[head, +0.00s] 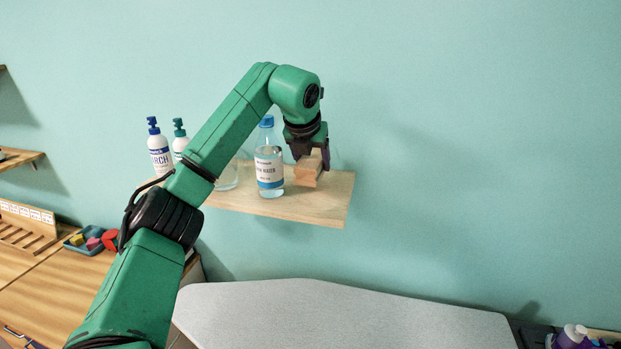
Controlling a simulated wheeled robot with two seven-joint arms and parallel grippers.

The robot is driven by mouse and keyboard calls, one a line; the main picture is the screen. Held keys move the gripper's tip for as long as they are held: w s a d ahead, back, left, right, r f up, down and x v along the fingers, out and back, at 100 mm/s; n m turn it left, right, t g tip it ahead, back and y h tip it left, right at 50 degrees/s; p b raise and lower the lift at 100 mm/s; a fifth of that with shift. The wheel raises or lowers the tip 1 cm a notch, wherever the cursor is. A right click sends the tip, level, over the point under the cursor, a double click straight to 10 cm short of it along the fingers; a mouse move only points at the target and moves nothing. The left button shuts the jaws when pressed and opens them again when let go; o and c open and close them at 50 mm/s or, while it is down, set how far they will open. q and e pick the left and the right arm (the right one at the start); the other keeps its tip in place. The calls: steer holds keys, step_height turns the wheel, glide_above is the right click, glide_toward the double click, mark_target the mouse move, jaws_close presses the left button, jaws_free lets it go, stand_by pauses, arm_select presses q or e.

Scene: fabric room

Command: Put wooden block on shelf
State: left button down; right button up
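The wooden block (306,174) is a small light-brown piece at the right part of the wooden wall shelf (326,207). My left gripper (311,158) points down over the shelf, its dark fingers at the upper part of the block. It looks shut on the block. The block's underside is at or just above the shelf top; I cannot tell if it touches. The gripper partly hides the block's top. My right gripper is not in view.
A clear bottle with a blue cap (269,167) stands just left of the block. A glass jar (227,178) and two pump bottles (159,153) are farther left, partly behind my arm. The shelf's right end is bare. A grey ironing board (340,318) lies below.

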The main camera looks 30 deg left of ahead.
mark_target(313, 177)
arm_select(q)
steer(key=f, duration=0.4)
steer(key=shift+d+p, duration=0.25)
steer(key=shift+p, duration=0.15)
steer(key=shift+s+d, duration=0.1)
steer(key=shift+s, duration=0.2)
steer(key=shift+c, duration=2)
jaws_free()
steer(key=shift+f, duration=0.2)
steer(key=o, duration=0.4)
steer(key=shift+w, duration=0.2)
steer(key=shift+c, duration=0.2)
steer(key=shift+r, duration=0.2)
steer(key=shift+s+r+b, duration=0.2)
steer(key=shift+s+b, duration=0.05)
steer(key=shift+b, duration=0.1)
steer(key=b+v, duration=0.3)
steer(key=v, duration=0.8)
steer(key=shift+s+d+r, duration=0.1)
steer(key=shift+s+d, duration=0.05)
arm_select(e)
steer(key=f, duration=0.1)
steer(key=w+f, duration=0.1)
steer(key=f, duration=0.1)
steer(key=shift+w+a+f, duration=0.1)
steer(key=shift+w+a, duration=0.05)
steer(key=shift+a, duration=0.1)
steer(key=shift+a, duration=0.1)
